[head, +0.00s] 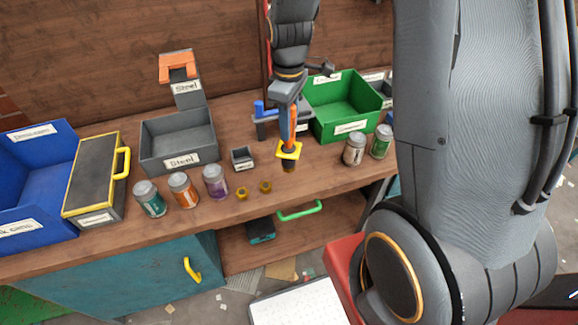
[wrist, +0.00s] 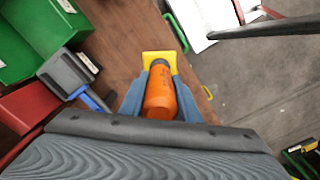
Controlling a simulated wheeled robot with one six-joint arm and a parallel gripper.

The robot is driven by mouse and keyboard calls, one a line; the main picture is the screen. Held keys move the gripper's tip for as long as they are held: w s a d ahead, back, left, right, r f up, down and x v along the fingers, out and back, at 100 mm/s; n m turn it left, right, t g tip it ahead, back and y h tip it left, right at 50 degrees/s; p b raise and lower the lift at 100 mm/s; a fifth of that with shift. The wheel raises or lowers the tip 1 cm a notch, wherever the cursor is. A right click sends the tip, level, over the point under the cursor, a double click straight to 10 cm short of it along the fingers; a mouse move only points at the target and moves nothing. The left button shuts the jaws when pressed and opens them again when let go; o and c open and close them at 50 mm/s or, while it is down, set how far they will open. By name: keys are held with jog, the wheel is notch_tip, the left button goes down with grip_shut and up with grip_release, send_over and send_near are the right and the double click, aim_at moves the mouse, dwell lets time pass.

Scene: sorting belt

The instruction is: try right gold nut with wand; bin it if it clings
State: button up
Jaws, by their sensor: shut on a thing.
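Two small gold nuts lie on the bench in the head view; the right gold nut (head: 265,186) is close beside the left one (head: 241,193). My gripper (head: 289,112) is shut on the wand's orange handle (head: 293,122), which also shows between my fingers in the wrist view (wrist: 160,95). The wand has a yellow square guard (head: 288,150) and a dark brownish tip (head: 289,167) pointing down. The tip is to the right of the right nut and apart from it in the picture. I cannot tell whether anything clings to the tip. The nuts are not seen in the wrist view.
A grey Steel bin (head: 147,159) stands behind several jars, including a purple one (head: 215,182). A small grey box (head: 242,165) sits behind the nuts. A green bin (head: 343,125) and two jars (head: 354,149) are at right. A blue bin (head: 50,205) is at left.

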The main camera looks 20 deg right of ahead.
jog(key=shift+r, duration=0.1)
jog(key=shift+r+p, duration=0.5)
jog(key=shift+r, duration=0.9)
notch_tip(320, 180, up, 17)
jog(key=shift+r, duration=0.15)
dwell(0.8)
jog(key=w+a, duration=1.3)
jog(key=a, duration=0.5)
dwell(0.9)
jog(key=w+a, duration=0.5)
jog(key=a, duration=0.2)
jog(key=shift+w+a, duration=0.25)
jog(key=shift+a, duration=0.05)
dwell(0.4)
dwell(0.3)
